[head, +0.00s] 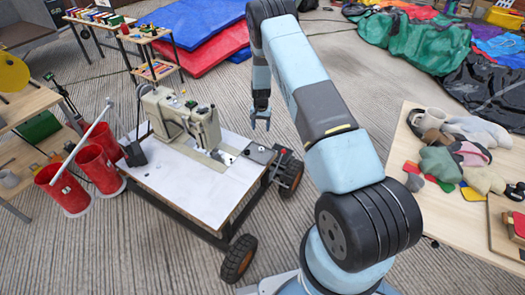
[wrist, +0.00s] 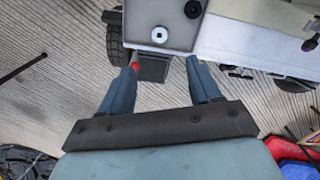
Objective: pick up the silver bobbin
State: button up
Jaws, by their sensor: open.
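The silver bobbin (wrist: 159,34) shows in the wrist view as a small bright disc with a dark centre. It lies on a grey plate (wrist: 147,14) at the top of the picture. In the head view the grey plate (head: 257,154) is at the right end of the white sewing table (head: 187,185); the bobbin is too small to make out surely there. My gripper (head: 260,122) hangs above and behind the plate, fingers pointing down. In the wrist view my gripper (wrist: 162,65) is open and empty, its fingertips short of the bobbin.
A small black round thing (wrist: 193,9) sits beside the bobbin. A beige sewing machine (head: 187,118) stands on the wheeled table, left of the plate. Red bins (head: 65,190) stand at the left. A wooden table (head: 455,215) with cloth pieces is at the right.

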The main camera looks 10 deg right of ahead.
aim_at(261, 147)
notch_tip(261, 147, down, 15)
jog(key=shift+r, duration=0.1)
dwell(0.8)
jog(key=c, duration=1.1)
jog(key=shift+r, duration=0.1)
